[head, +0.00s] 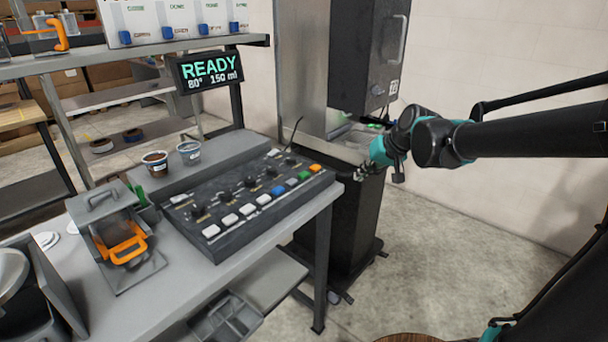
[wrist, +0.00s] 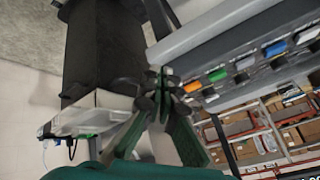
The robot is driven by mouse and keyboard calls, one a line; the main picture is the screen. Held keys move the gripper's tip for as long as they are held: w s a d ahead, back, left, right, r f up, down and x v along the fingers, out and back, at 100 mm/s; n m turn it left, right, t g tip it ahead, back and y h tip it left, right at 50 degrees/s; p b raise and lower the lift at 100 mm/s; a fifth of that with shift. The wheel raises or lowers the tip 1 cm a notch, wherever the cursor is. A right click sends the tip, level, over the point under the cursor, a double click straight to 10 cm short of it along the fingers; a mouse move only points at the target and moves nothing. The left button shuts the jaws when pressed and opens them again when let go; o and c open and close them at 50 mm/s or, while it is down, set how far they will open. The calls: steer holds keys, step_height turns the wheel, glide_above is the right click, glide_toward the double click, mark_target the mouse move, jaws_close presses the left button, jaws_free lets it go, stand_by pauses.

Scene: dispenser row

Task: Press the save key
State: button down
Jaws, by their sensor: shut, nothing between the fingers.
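The control panel (head: 240,235) is a dark sloped box on the grey bench, with knobs at the back and a row of keys along its front. From the right the row shows an orange key (head: 315,168), a green key (head: 303,175), a blue key (head: 277,190) and several white keys (head: 247,209). No key label is legible, so I cannot tell which is save. My gripper (head: 360,174) is shut and empty, right of the panel's orange end and apart from it. In the wrist view my gripper (wrist: 162,82) is beside the panel's end; the blue key (wrist: 275,48) shows beyond.
A display (head: 209,69) reads READY, 80°, 150 ml. A dark machine (head: 345,210) stands behind my gripper. Two cups (head: 155,163) and a box with an orange handle (head: 122,245) are left of the panel. A thin dark cable or stick rises behind the panel. Floor is clear at right front.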

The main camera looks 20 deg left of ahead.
mark_target(306, 174)
steer(key=a+r+y, duration=0.1)
steer(key=a+r, duration=0.3)
steer(key=a, duration=0.4)
steer(key=w+a+r+n+g+y, duration=0.1)
steer(key=a+r, duration=0.3)
steer(key=a, duration=0.5)
steer(key=shift+r+n+y, duration=0.3)
steer(key=shift+r+y, duration=0.1)
steer(key=shift+f, duration=0.1)
steer(key=shift+f, duration=4.35)
steer(key=shift+f, duration=0.1)
steer(key=shift+f, duration=0.3)
steer(key=shift+f, duration=0.45)
steer(key=shift+r, duration=0.9)
